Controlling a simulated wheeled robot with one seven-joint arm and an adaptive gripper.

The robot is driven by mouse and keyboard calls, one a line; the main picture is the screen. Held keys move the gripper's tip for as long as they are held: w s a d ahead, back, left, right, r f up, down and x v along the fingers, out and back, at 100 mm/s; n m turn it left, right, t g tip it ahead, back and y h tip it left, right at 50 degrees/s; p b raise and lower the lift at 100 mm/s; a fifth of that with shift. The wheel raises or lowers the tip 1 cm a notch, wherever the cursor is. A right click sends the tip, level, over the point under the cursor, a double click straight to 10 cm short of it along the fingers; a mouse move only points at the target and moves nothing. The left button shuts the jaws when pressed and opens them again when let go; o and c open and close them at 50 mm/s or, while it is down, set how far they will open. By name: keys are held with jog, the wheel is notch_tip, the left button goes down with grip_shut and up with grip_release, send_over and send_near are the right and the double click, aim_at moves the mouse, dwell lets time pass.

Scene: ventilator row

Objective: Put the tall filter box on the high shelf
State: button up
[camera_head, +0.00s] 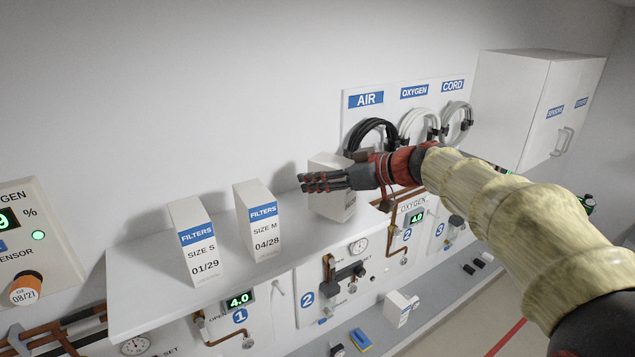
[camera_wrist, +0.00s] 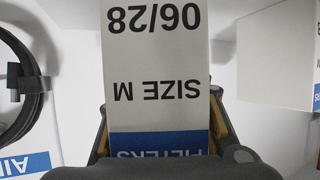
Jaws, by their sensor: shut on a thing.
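My gripper (camera_head: 322,183) is shut on a white filter box (camera_head: 333,206) at the right end of the white shelf (camera_head: 300,240). In the wrist view the held box (camera_wrist: 158,70) fills the middle, its blue FILTERS band, SIZE M and 06/28 reading upside down. In the head view the fingers cover part of the box, and its label does not show. It looks upright, close over or on the shelf; I cannot tell whether its base touches. Two more boxes stand on the shelf: SIZE S 01/29 (camera_head: 193,243) at left and SIZE M 04/28 (camera_head: 258,222) beside it.
The wall behind holds an AIR panel with a black hose (camera_head: 370,137) and pale coiled hoses (camera_head: 418,127). A white cabinet (camera_head: 520,105) hangs at the right. Below are gauges, pipes and a lower ledge with a small white box (camera_head: 396,309) and a blue item (camera_head: 361,340).

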jog(key=shift+f, duration=0.65)
jog(key=o, duration=1.3)
jog(key=shift+f, duration=0.15)
jog(key=b+v, duration=0.1)
jog(key=v, duration=1.1)
jog(key=shift+b, duration=0.4)
